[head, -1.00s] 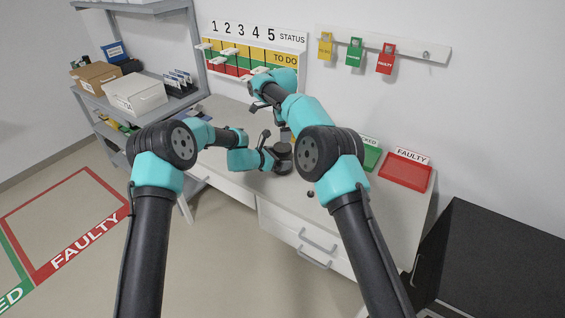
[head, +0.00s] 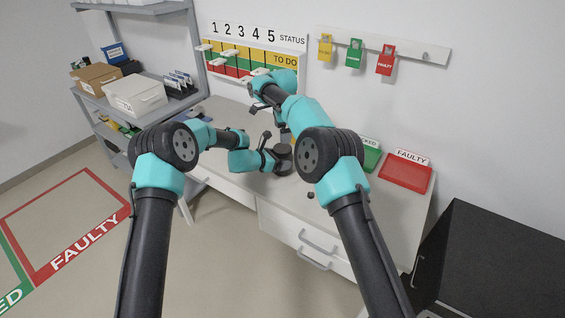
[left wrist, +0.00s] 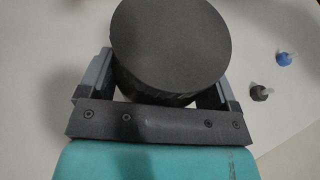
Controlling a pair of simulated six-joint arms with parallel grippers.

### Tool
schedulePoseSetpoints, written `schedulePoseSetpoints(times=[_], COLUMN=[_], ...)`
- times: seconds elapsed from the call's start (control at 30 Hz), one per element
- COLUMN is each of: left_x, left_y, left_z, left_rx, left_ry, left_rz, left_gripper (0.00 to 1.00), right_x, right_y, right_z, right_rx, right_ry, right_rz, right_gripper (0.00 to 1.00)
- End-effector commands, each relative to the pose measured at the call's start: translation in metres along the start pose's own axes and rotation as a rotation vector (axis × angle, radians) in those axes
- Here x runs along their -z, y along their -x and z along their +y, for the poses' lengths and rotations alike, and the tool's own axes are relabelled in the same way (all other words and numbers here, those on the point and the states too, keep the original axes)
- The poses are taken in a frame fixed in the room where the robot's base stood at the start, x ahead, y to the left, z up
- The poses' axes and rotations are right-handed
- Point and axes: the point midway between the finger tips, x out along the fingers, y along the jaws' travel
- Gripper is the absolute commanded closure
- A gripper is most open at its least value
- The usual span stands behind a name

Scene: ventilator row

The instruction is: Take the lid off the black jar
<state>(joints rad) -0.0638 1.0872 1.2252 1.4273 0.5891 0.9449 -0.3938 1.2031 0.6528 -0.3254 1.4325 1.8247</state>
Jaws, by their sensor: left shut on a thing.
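The black jar (head: 283,156) stands on the white table, partly behind my right arm. In the left wrist view the black jar (left wrist: 170,45) shows as a dark cylinder with a flat, round grey-black top; I cannot make out the seam between lid and body. My left gripper (head: 272,160) reaches it from the left, and in the left wrist view its fingers (left wrist: 165,90) are closed on either side of the cylinder. My right gripper (head: 281,120) hangs near and above the jar, mostly hidden by its own arm; its fingers are not clear.
A red FAULTY tray (head: 405,173) and a green tray (head: 371,158) lie on the table's right. A small dark piece (left wrist: 261,93) and a blue piece (left wrist: 284,59) lie right of the jar in the left wrist view. A status board (head: 252,55) is behind.

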Motion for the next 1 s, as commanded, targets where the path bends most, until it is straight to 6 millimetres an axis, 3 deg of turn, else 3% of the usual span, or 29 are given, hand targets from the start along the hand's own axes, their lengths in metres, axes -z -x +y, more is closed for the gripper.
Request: schedulePoseSetpoints(times=[0.2, 0.6, 1.0], left_x=[0.0000, 0.0000, 0.0001], left_y=[0.0001, 0.0001, 0.0001], left_z=[0.0001, 0.0001, 0.0001], left_rx=[0.000, 0.000, 0.000], left_ry=[0.000, 0.000, 0.000], left_rz=[0.000, 0.000, 0.000], left_gripper=[0.82, 0.82, 0.82], right_x=[0.0000, -0.0001, -0.0001], right_y=[0.0000, 0.0000, -0.0011], right_z=[0.0000, 0.0001, 0.0001], right_rx=[0.000, 0.000, 0.000], right_ry=[0.071, 0.379, 0.394], right_rz=[0.000, 0.000, 0.000], right_gripper=[0.00, 0.00, 0.00])
